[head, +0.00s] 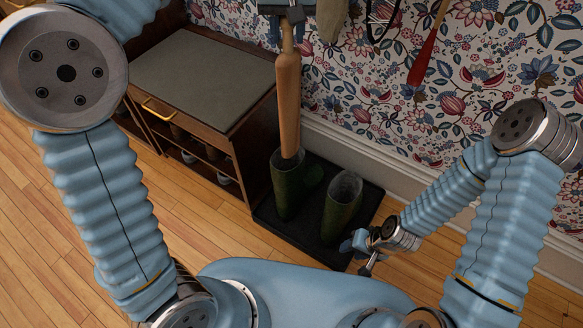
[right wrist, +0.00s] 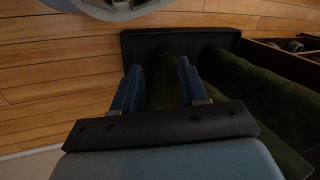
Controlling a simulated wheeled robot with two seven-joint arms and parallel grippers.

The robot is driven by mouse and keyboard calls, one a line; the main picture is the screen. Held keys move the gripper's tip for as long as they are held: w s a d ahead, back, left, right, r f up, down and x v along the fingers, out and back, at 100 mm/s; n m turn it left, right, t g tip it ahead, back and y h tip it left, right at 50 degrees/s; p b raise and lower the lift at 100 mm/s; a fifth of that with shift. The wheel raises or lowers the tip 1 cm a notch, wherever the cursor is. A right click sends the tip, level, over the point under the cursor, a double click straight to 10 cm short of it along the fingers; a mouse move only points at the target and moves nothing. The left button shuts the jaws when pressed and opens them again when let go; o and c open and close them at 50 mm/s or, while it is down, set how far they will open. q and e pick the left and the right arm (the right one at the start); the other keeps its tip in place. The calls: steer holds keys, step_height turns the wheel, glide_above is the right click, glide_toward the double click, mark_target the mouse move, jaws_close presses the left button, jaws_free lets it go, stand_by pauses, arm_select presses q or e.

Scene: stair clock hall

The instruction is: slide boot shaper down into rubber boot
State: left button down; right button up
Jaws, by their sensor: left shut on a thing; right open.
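The boot shaper (head: 288,95) is a long tan wooden form, held nearly upright. My left gripper (head: 287,18) is shut on its narrow top. The shaper's lower end is at the mouth of the left green rubber boot (head: 287,193) and seems just inside the rim; its tip is hidden. A second green boot (head: 341,210) stands to the right, upright with an open, empty-looking mouth. My right gripper (head: 361,246) is low beside this second boot. In the right wrist view, the open right gripper (right wrist: 160,82) has dark green boot surface (right wrist: 162,92) showing between its fingers; contact is unclear.
Both boots stand on a black tray (head: 265,215) against the skirting board. A wooden cabinet (head: 205,75) with a grey top and open shelves stands close to their left. A red shoehorn-like item (head: 423,62) hangs on the flowered wall. Floorboards (head: 60,240) are clear at left.

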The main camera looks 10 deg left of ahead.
mark_target(290, 132)
arm_select(q)
steer(key=shift+w+f, duration=0.2)
steer(key=shift+f, duration=0.3)
step_height(290, 132, down, 21)
steer(key=b, duration=0.4)
steer(key=shift+w+f, duration=0.1)
steer(key=shift+f+b, duration=0.45)
steer(key=shift+f, duration=2.9)
steer(key=shift+f+b, duration=0.65)
steer(key=shift+b, duration=0.1)
steer(key=c, duration=0.7)
jaws_free()
steer(key=shift+c, duration=0.2)
